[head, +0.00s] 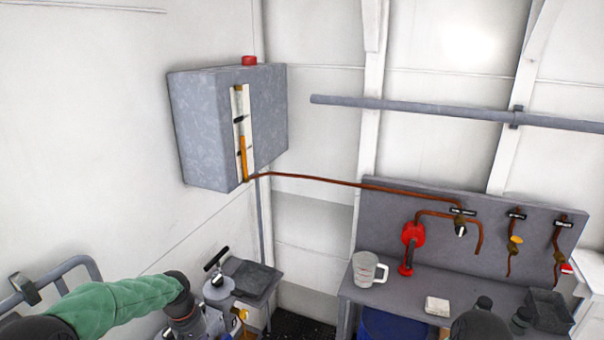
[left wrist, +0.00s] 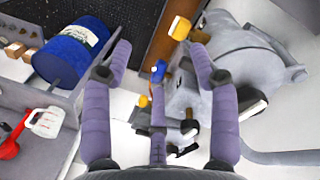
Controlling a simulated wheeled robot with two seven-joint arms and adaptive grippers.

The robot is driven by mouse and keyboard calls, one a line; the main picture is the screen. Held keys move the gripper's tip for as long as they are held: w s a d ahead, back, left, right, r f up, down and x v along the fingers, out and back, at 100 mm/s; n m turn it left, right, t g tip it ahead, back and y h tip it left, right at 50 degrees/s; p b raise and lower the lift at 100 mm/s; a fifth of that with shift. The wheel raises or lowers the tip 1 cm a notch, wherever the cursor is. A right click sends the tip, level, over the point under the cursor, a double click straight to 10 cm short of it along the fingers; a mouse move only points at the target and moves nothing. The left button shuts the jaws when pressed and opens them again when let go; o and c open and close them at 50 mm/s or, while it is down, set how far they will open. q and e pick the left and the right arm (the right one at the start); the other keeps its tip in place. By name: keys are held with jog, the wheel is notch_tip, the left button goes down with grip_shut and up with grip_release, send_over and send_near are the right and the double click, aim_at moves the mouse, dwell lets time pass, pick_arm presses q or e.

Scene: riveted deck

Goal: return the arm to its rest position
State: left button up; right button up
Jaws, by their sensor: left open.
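My left arm (head: 120,302), in a green sleeve, comes in from the lower left of the head view, with its dark wrist low beside grey valve gear (head: 217,288). Its fingers cannot be made out there. In the left wrist view my left gripper (left wrist: 160,62) is open, its purple fingers spread apart with nothing held. Grey machinery with yellow and black knobs (left wrist: 185,105) shows behind and between the fingers; whether they touch it I cannot tell. My right gripper is not in view.
A grey tank (head: 215,125) hangs on the wall. A bench at right holds a clear jug (head: 368,269), a red hand pump (head: 411,248) and a white block (head: 437,306). A blue drum (left wrist: 75,48) and a large grey rounded housing (left wrist: 240,60) flank the gripper.

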pick_arm(q)
jog(key=s+d+f+m+h+b, duration=0.1)
jog(key=s+d+f, duration=0.15)
jog(key=f, duration=0.35)
jog(key=s+d+f+b, duration=0.1)
jog(key=d+f, duration=0.3)
jog(key=f, duration=0.3)
jog(key=s+d+f+m+h+b, duration=0.1)
jog(key=s+d+f+b, duration=0.2)
jog(key=s+f, duration=0.7)
jog(key=s+d+f+m+b, duration=0.1)
jog(key=s+d+f+b, duration=0.2)
jog(key=s+d+f, duration=0.5)
notch_tip(320, 180, down, 3)
jog(key=s, duration=0.2)
jog(key=shift+s+d+r+h, duration=0.15)
jog(key=shift+s+r+h, duration=0.05)
jog(key=shift+s+h, duration=0.2)
